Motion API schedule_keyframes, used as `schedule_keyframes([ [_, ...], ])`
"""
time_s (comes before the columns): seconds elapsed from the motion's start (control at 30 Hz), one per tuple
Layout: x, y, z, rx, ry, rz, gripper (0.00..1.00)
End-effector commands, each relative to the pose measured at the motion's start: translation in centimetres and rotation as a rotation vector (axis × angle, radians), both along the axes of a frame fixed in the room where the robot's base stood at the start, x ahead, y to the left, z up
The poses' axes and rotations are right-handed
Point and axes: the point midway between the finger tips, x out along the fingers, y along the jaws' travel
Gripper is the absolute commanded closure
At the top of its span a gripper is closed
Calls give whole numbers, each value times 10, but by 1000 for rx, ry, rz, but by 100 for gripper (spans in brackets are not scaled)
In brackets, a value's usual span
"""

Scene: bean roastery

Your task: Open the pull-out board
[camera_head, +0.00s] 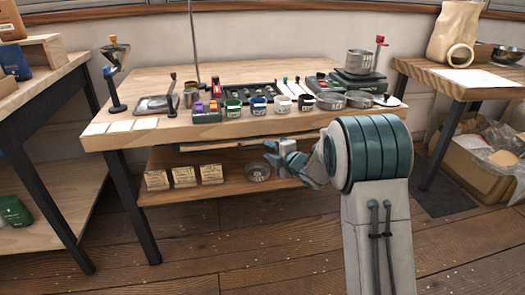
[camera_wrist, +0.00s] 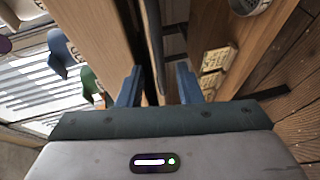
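The pull-out board (camera_head: 222,147) shows as a thin, light wooden strip under the front edge of the worktable. My gripper (camera_head: 288,160) is in front of the table at about the height of that strip, near its right part. In the wrist view my gripper (camera_wrist: 159,88) is open, with its two blue fingers apart. A narrow grey bar-like edge (camera_wrist: 155,45) shows between and beyond the fingers, with a gap on both sides. I cannot tell whether it is the board's edge or a handle. My arm hides the right part of the strip.
The worktable (camera_head: 115,141) carries tins, cups, a scale and cards along its front. The lower shelf (camera_head: 235,185) holds several small labelled packs (camera_head: 184,177) and a round tin (camera_head: 258,171). Side tables stand left and right; a cardboard box (camera_head: 470,165) is on the right.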

Motion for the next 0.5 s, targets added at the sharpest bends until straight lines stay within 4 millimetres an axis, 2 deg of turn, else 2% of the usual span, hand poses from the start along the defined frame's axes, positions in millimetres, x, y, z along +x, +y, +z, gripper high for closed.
schedule_keyframes([
  [0.2, 24, 19, -8, -1, 1, 0, 68],
  [0.5, 33, 27, -8, 0, 1, -1, 68],
])
